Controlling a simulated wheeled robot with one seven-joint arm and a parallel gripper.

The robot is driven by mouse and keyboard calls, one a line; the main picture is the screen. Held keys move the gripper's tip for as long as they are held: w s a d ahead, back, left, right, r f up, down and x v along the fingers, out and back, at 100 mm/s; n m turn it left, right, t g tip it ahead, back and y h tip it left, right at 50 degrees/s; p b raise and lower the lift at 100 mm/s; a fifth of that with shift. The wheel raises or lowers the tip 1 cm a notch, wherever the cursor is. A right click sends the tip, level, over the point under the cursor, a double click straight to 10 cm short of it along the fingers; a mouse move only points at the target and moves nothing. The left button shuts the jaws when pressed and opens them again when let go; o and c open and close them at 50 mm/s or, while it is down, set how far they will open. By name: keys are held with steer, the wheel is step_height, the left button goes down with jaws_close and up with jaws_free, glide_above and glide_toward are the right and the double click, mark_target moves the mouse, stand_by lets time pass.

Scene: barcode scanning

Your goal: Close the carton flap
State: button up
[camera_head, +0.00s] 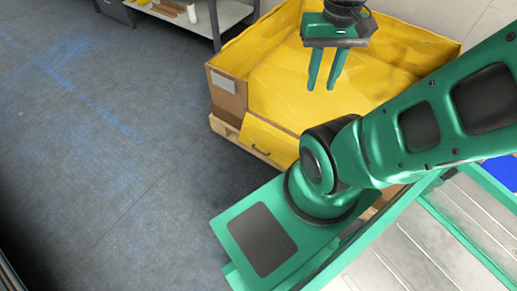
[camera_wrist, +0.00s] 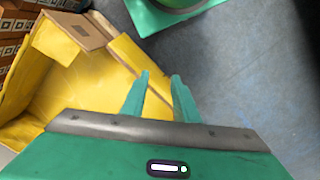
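The carton (camera_head: 228,92) is a large open-topped box with a yellow lining and brown cardboard outside, standing on a wooden pallet. Its flap (camera_head: 268,141) is a yellow panel with a small dark handle, folded down and outward at the low front side. In the wrist view the carton (camera_wrist: 85,85) fills the left, and the flap (camera_wrist: 128,50) shows beyond the fingers. My gripper (camera_head: 321,90) hangs above the carton's open interior, behind the flap in the head view. Its two fingers are apart with nothing between them; they also show in the wrist view (camera_wrist: 161,76). I see no contact with the flap.
A shelf (camera_head: 232,13) with small items stands behind the carton at the upper left. Brown boxes (camera_wrist: 12,40) show at the wrist view's left edge. The grey floor (camera_head: 100,140) left of the carton is clear. My arm and base hide part of the carton's right front.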

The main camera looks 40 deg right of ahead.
steer(key=n+h, duration=0.1)
steer(key=n, duration=0.9)
glide_above(259, 151)
step_height(259, 151, down, 57)
steer(key=shift+t, duration=0.3)
step_height(259, 151, down, 11)
steer(key=shift+d+f, duration=0.1)
steer(key=shift+n, duration=0.3)
jaws_close()
